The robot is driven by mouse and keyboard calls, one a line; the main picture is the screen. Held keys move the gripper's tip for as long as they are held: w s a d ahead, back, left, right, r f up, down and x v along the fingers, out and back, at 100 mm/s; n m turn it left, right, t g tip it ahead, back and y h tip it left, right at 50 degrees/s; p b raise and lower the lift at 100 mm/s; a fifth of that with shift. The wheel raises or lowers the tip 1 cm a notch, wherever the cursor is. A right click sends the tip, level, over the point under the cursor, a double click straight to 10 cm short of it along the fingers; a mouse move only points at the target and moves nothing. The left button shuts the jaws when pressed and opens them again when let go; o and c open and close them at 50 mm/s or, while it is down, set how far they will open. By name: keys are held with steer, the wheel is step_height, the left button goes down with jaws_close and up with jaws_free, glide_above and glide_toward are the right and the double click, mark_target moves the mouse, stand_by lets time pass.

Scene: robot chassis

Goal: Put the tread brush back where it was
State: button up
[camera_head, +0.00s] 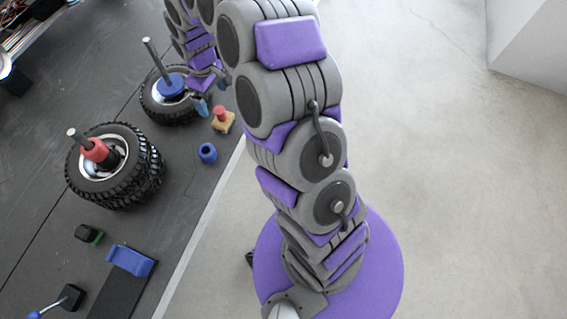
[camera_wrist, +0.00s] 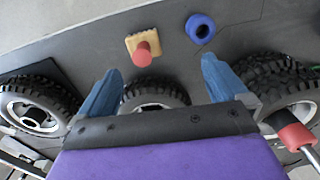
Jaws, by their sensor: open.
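A small tan block with a red knob (camera_head: 222,120) lies on the dark bench near its right edge. It looks like a brush, but I cannot be sure that it is the tread brush. It also shows near the top of the wrist view (camera_wrist: 143,46), beyond my fingertips and touched by neither. My gripper (camera_head: 211,93) has blue fingers spread wide, and the wrist view shows nothing between them (camera_wrist: 160,66). In the head view it hangs beside the wheel with the blue collar (camera_head: 170,88), partly hidden by my arm.
A blue ring (camera_head: 208,153) lies near the tan block. A tyre stack with a red-collared post (camera_head: 150,185) stands to the left. A black-and-green block (camera_head: 89,233), a blue piece (camera_head: 131,260) and a blue-handled black tool (camera_head: 70,297) lie lower left. Open floor lies right.

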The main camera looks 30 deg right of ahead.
steer(key=s+r+m, duration=0.2)
steer(key=s+r, duration=1)
steer(key=s, duration=0.5)
steer(key=s+r+m+g, duration=0.1)
steer(key=s+r+m, duration=0.2)
steer(key=s, duration=1.7)
steer(key=shift+s+d+m+g, duration=0.3)
steer(key=shift+d+m, duration=0.15)
steer(key=shift+m, duration=0.35)
